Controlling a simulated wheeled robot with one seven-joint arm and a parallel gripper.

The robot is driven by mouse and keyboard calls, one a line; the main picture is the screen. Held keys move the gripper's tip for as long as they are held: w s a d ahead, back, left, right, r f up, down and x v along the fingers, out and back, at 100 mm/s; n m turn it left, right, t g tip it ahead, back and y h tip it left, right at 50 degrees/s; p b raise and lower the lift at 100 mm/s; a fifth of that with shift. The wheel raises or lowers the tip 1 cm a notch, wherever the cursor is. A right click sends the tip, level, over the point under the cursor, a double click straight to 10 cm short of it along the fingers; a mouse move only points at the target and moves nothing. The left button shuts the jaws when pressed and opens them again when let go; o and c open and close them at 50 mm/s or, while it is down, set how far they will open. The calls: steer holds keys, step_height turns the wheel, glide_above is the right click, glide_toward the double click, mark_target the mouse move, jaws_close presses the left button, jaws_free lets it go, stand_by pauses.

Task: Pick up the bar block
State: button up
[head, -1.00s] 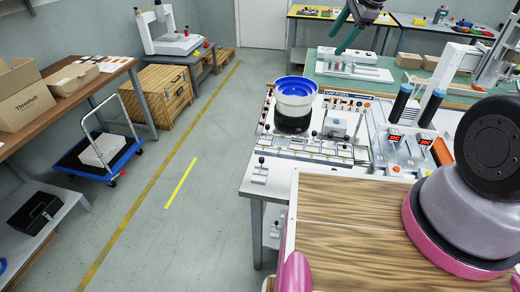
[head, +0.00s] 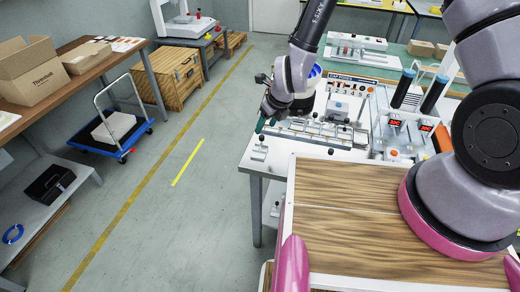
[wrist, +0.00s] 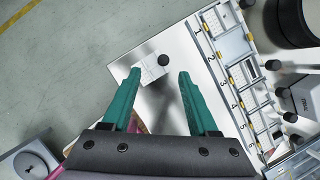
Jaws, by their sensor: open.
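My gripper (wrist: 159,74) is open and empty, its two green fingers apart. In the head view my gripper (head: 268,121) hangs above the near left corner of the white workbench. A small pale block with a black knob (wrist: 150,69) lies on the bench between and beyond the fingertips in the wrist view. It also shows in the head view (head: 259,148), just below the fingers. I cannot tell for sure that it is the bar block. A numbered rail fixture (wrist: 233,80) with several slots and yellow marks runs to the right of the fingers.
A blue-and-white bowl feeder is mostly hidden behind my arm in the head view. Two black cylinders (head: 435,93) stand at the right of the bench. A wood-topped surface (head: 345,220) lies in front. Open floor (head: 200,200) is to the left.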

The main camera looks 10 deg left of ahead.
mark_target(262, 136)
steer(key=x, duration=0.8)
steer(key=shift+w+d+f, duration=0.15)
steer(key=shift+d+f, duration=0.1)
jaws_close()
